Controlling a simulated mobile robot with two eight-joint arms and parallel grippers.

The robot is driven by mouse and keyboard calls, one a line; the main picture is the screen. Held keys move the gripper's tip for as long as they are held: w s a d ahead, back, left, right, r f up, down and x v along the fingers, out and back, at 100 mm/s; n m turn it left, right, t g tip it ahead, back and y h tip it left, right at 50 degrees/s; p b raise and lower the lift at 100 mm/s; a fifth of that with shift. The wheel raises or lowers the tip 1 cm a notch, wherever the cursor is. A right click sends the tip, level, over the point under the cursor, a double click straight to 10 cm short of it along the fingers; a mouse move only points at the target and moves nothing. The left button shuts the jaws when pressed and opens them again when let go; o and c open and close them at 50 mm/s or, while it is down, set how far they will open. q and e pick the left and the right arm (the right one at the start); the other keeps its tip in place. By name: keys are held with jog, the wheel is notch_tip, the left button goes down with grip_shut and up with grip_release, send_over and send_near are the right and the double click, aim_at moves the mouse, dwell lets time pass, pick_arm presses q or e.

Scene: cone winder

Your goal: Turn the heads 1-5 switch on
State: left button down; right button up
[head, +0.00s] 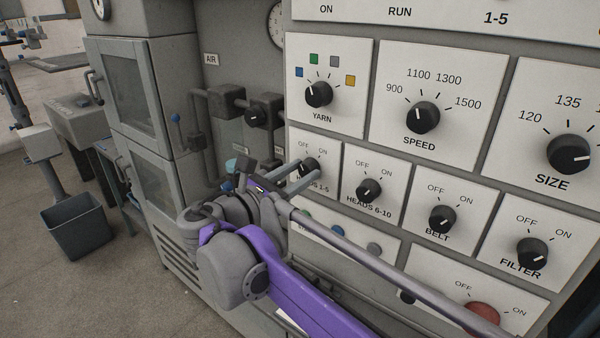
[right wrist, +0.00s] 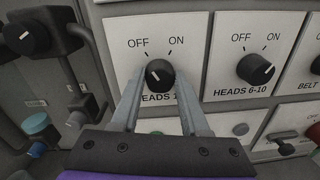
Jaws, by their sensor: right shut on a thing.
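The heads 1-5 switch (head: 309,167) is a black round knob on a white plate marked OFF at left and ON at right. It also shows in the right wrist view (right wrist: 160,73), where its pale pointer line leans up and left, toward OFF. My right gripper (right wrist: 159,88) reaches it from the front, with one finger on each side of the knob, shut on it. In the head view the fingers of my right gripper (head: 305,173) partly cover the knob and its label. My left gripper is not in view.
The heads 6-10 switch (head: 368,190) sits close to the right, then the belt switch (head: 442,219) and filter switch (head: 532,253). The yarn knob (head: 318,94) is just above. Pipes with a black valve knob (head: 257,116) stand at left. A red button (head: 482,315) is low right.

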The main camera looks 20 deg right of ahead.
grip_shut()
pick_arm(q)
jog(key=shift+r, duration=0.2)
pick_arm(e)
jog(key=m+p, duration=0.3)
jog(key=m, duration=0.2)
jog(key=shift+s+r, duration=0.1)
jog(key=shift+r, duration=0.05)
jog(key=m+p, duration=0.2)
jog(key=m, duration=0.2)
jog(key=shift+y, duration=0.3)
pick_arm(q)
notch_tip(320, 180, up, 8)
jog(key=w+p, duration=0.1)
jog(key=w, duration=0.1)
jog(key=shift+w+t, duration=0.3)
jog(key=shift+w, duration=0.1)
pick_arm(e)
jog(key=shift+d+m, duration=0.1)
jog(key=shift+m, duration=1.2)
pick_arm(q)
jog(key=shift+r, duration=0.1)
pick_arm(e)
jog(key=shift+f, duration=0.2)
jog(key=o, duration=1)
grip_release()
